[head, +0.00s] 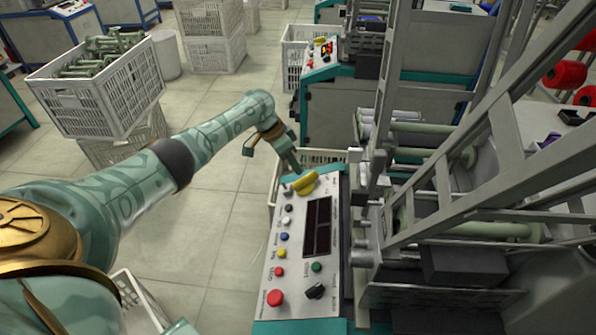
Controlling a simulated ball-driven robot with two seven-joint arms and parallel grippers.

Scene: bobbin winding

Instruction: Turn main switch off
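The machine's light grey control panel (267,262) lies at the lower middle of the head view, in a teal housing. At its far end is a yellow part (305,184), which looks like the main switch; its handle position is not clear. My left gripper (292,168) reaches down from the left to just above this part and hides some of it. I cannot tell whether it touches the part or how far its fingers are apart. A black rotary knob (315,291) sits at the panel's near right. My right gripper is not in view.
The panel also carries a red button (275,298), several smaller coloured buttons and a dark display (317,227). Grey machine frames (440,190) rise close on the right. A white crate (100,100) of bobbins stands at the left. The tiled floor (215,240) between is clear.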

